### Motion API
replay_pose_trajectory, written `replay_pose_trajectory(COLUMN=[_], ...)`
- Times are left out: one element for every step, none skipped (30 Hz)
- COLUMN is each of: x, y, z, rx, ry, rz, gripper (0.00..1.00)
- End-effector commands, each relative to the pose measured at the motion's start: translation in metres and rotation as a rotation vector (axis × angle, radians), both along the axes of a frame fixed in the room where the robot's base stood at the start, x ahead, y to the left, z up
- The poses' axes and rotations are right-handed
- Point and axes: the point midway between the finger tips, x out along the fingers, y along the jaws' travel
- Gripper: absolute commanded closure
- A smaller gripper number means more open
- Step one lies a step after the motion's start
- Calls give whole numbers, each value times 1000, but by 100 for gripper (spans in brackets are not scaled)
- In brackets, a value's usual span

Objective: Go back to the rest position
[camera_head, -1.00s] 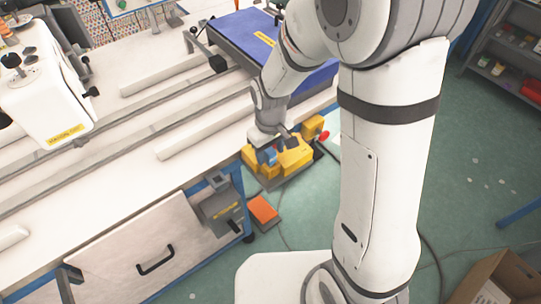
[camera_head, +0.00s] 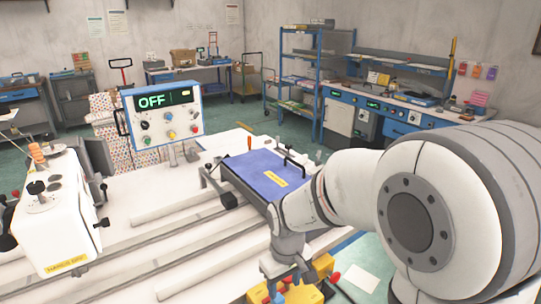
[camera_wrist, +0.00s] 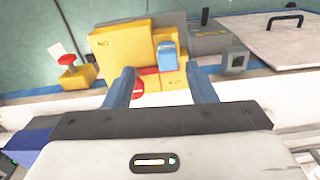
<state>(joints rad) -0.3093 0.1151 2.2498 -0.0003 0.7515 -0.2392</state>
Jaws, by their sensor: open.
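My gripper (camera_wrist: 162,82) shows in the wrist view with its two blue fingers apart and nothing between them. It points at a yellow control unit (camera_wrist: 118,44) that has a blue switch (camera_wrist: 167,54) and a red button between the fingertips. I cannot tell whether a fingertip touches the unit. In the head view my gripper (camera_head: 288,279) hangs low beside the work table, above the yellow unit (camera_head: 308,292), which is cut off at the bottom edge. My arm reaches in from the right.
A red-knobbed yellow box (camera_wrist: 75,74) stands beside the unit. Shelves and benches line the back; green floor lies between.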

Motion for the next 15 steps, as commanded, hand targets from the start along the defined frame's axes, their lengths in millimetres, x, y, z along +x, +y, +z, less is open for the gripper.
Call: replay_pose_trajectory(x=[-5,-8,-14,-19,-25,-33,-39,-45,-54,-60,-67,-75,-81,-87,-94], y=[-11,-18,-27,-35,-42,-51,-58,-64,-73,-79,-84,-91,-95,-99,-103], z=[13,21,31,39,46,55,62,68,75,80,85,90,94,96,100], rx=[7,11,16,20,24,29,33,37,42,46,48,52,55,57,61], ry=[-21,-32,-49,-64,-75,-92,-105,-118,-134,-147,-158,-172,-182,-192,-205], rz=[-37,-63,-100,-130,-160,-199,-230,-258,-299,-326,-354,-389,-413,-436,-462], gripper=[49,49,49,49,49,49,49,49,49,49,49,49,49,49,49])
